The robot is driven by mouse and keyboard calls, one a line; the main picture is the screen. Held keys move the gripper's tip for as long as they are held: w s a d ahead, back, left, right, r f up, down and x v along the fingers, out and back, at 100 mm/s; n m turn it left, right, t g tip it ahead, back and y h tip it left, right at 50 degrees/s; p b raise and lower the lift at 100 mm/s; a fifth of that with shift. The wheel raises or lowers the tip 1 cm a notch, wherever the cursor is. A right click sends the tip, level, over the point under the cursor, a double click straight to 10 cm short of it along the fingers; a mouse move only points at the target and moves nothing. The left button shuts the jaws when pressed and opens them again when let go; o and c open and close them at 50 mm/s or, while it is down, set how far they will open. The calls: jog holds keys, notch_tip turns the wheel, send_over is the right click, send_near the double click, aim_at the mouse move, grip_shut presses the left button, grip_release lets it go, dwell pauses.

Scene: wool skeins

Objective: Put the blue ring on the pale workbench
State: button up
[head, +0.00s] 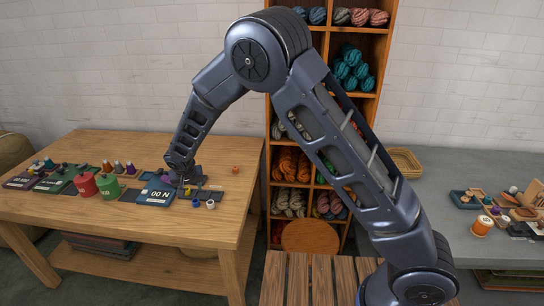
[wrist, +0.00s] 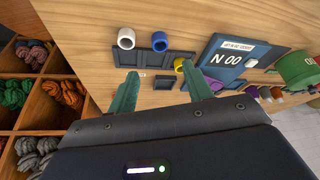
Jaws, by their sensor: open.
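The blue ring (head: 195,203) lies on the wooden table (head: 225,160), beside a white ring (head: 210,204). In the wrist view the blue ring (wrist: 159,41) is at the edge of a shallow dark tray (wrist: 146,58), just beyond my fingertips. Whether it rests on the tray or the wood is unclear. My gripper (wrist: 160,70) is open and empty, its two green fingers apart over the tray; in the head view it (head: 183,184) is low over the table, right of the blue N 00 box (head: 157,192). A grey workbench (head: 450,170) stands at the right.
A yellow ring (wrist: 178,64) is close to one finger. Red and green tins (head: 84,184) and spools stand further left on the table. A tall wool shelf (head: 292,160) stands between the table and grey bench.

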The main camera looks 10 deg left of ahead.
jog(key=w+d+r+m, duration=0.1)
jog(key=w+d+r, duration=0.3)
jog(key=d+r, duration=0.3)
jog(key=w+d+r, duration=0.4)
jog(key=d+r, duration=0.1)
jog(key=d, duration=0.5)
jog(key=w+d+r+m, duration=0.1)
jog(key=w+d+r, duration=0.35)
jog(key=d, duration=0.35)
jog(key=s+d+r, duration=0.1)
jog(key=d+r, duration=0.2)
jog(key=d, duration=0.4)
jog(key=s+d+r+m, duration=0.1)
jog(key=d+r, duration=0.3)
jog(key=d, duration=0.3)
jog(key=s+d+r, duration=0.1)
jog(key=d+r, duration=0.2)
jog(key=d, duration=0.5)
jog(key=s+d+r+m+h, duration=0.1)
jog(key=s+d+r, duration=0.2)
jog(key=s+d, duration=1.7)
jog(key=shift+s+d+m+t+h, duration=0.25)
jog(key=shift+s+m+t+h, duration=0.05)
jog(key=shift+s+h, duration=0.1)
